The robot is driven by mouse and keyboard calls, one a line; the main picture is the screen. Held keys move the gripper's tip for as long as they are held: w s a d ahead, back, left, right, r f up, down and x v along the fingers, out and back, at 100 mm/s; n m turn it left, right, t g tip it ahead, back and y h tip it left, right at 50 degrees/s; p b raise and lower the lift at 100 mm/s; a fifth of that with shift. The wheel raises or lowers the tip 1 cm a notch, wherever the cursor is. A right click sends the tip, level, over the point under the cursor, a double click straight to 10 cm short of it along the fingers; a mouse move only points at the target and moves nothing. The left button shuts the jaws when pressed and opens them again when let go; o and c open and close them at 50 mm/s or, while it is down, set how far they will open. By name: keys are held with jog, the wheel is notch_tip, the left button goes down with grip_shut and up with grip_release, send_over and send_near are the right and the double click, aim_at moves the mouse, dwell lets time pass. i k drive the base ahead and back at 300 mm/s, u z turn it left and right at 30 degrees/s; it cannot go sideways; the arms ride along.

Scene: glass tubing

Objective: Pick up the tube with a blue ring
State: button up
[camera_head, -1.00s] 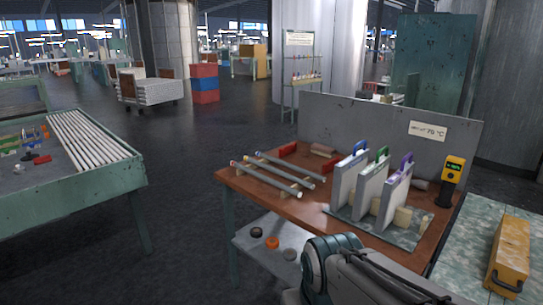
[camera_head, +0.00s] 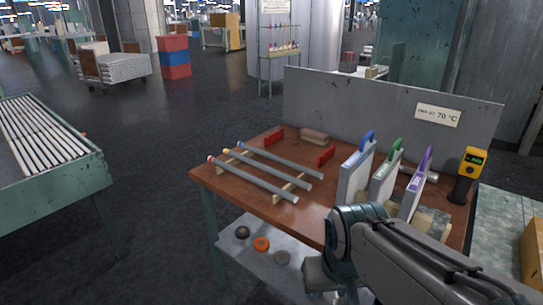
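Several glass tubes lie side by side, slanting, on wooden supports (camera_head: 290,188) at the left of the brown table. The tube with a blue ring (camera_head: 280,160) is the farthest back; its blue band is at its far left end. The front tube (camera_head: 255,181) has a red ring at its left end. A yellow ring (camera_head: 226,151) shows between them; the rest of its tube is hard to make out. My arm comes in at the lower right, in front of the table and apart from the tubes. My gripper's fingers are not visible.
A yellow meter (camera_head: 474,161) stands at the right, before a grey backboard (camera_head: 330,98). Red blocks (camera_head: 274,135) lie behind the tubes.

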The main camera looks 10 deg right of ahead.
aim_at(314, 174)
jog(key=u, duration=1.45)
jog(key=i, duration=3.1)
jog(key=z, duration=3.5)
jog(key=i, duration=0.5)
jog(key=z, duration=0.05)
